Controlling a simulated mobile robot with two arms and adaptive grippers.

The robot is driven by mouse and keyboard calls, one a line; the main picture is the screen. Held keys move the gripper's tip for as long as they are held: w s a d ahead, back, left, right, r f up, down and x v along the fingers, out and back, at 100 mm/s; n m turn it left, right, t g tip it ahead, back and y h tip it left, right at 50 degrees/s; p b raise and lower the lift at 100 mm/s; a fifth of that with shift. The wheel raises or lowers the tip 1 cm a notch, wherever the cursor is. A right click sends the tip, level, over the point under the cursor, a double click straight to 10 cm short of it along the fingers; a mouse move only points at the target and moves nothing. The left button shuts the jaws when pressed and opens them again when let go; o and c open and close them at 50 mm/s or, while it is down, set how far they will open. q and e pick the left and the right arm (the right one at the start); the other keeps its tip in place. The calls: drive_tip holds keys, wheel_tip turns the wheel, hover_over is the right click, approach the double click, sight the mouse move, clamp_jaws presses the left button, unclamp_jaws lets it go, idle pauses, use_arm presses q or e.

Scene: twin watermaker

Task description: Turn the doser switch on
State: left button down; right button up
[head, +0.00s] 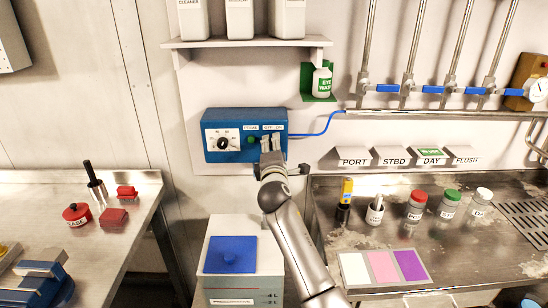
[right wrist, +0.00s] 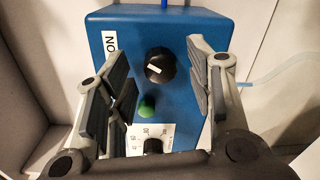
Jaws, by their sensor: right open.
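The doser (head: 225,143) is a blue box on the wall below the shelf, with a white-marked dial (head: 224,144), a green button and OFF and ON labels. In the right wrist view the doser switch (right wrist: 160,65) is a black round knob with a white pointer mark lying nearly crosswise. The ON label (right wrist: 110,43) is to its left, partly behind a finger. My right gripper (head: 272,143) is at the box's right part and hides the switch in the head view. Its open fingers (right wrist: 155,75) stand on either side of the knob, with visible gaps. My left gripper is not in view.
The green button (right wrist: 147,105) and the dial (right wrist: 152,147) sit close to the switch. A blue hose (head: 318,132) leaves the box to the right. A shelf (head: 246,43) with bottles is above, and a white tank with a blue lid (head: 230,255) stands below.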

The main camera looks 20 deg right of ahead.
drive_tip(key=v, duration=1.1)
drive_tip(key=shift+s, duration=0.4)
drive_tip(key=shift+a+f, duration=0.1)
drive_tip(key=shift+f, duration=0.05)
